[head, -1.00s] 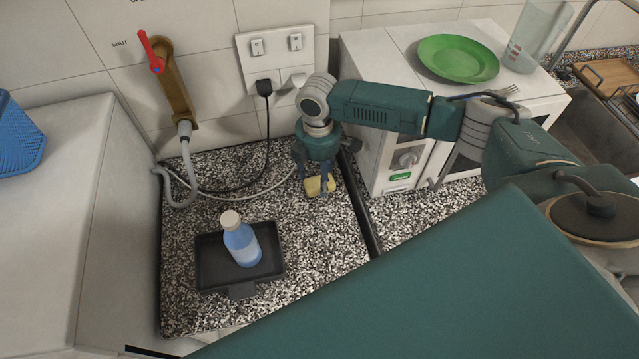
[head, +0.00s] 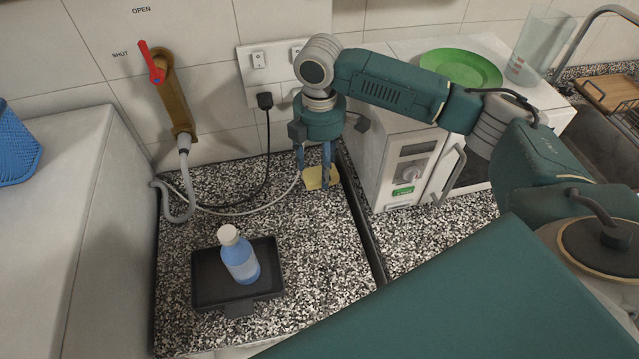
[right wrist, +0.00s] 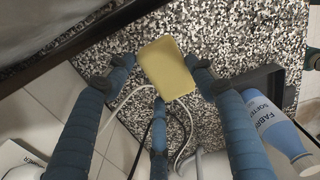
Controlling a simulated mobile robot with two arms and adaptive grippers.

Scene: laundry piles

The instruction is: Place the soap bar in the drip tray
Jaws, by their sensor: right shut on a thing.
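The soap bar (head: 320,178) is a pale yellow block, held just over the speckled counter near the back wall. My right gripper (head: 314,172) is shut on it. In the right wrist view the soap bar (right wrist: 166,68) sits between my blue fingers (right wrist: 159,80). The drip tray (head: 208,272) is a shallow black tray at the front left of the counter, apart from the gripper. A blue softener bottle (head: 240,264) with a white cap stands upright in it. The tray's edge (right wrist: 262,80) and the bottle (right wrist: 270,125) also show in the right wrist view. My left gripper is out of view.
A hose and a black cable run along the back of the counter (head: 320,255). A white microwave (head: 392,150) with a green plate (head: 460,68) on top stands to the right. A pale cabinet (head: 70,200) stands left. The counter between soap and tray looks clear.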

